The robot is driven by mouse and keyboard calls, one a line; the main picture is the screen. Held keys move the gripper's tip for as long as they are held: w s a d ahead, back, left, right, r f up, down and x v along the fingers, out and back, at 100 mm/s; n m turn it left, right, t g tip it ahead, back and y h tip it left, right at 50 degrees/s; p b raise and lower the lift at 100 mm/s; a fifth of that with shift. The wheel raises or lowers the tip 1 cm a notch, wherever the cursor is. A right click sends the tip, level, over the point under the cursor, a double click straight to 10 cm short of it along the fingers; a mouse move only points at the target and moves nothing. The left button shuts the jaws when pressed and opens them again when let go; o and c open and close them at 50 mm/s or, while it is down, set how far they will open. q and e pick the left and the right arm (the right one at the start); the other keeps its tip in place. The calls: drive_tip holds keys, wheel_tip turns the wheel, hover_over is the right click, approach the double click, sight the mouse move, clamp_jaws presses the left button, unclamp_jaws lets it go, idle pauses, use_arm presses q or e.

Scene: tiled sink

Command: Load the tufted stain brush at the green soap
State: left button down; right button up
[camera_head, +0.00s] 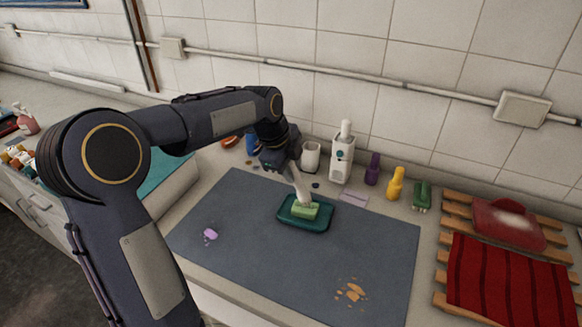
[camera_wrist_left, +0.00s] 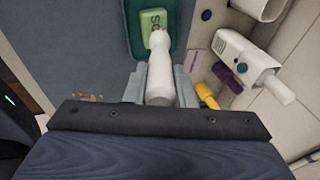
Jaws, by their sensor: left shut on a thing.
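The tufted stain brush (camera_head: 301,186) is white, and my left gripper (camera_head: 284,162) is shut on its handle. The brush also shows in the left wrist view (camera_wrist_left: 161,68), between the two grey fingers (camera_wrist_left: 160,90). It slants down to the green soap (camera_head: 306,212), a block with raised letters that also shows in the wrist view (camera_wrist_left: 151,21). The brush's lower end overlaps the soap in both views; the tufts are hidden, and I cannot tell whether they press on it. The soap lies in a teal dish (camera_head: 289,222). My right gripper is not in view.
The dish stands on a grey mat (camera_head: 240,255) with a purple blob (camera_head: 209,234) and orange crumbs (camera_head: 351,290). Behind are a white cup (camera_head: 311,156), a white dispenser (camera_head: 342,160), purple (camera_head: 372,170) and yellow bottles (camera_head: 395,185) and a green brush (camera_head: 422,196). A red striped cloth (camera_head: 505,285) lies right.

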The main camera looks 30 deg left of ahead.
use_arm(q)
drive_tip(key=shift+f+b, duration=0.55)
drive_tip(key=shift+f, duration=0.15)
idle(1.8)
drive_tip(key=shift+r+p, duration=2.8)
drive_tip(key=shift+r, duration=0.8)
drive_tip(key=shift+f, duration=0.1)
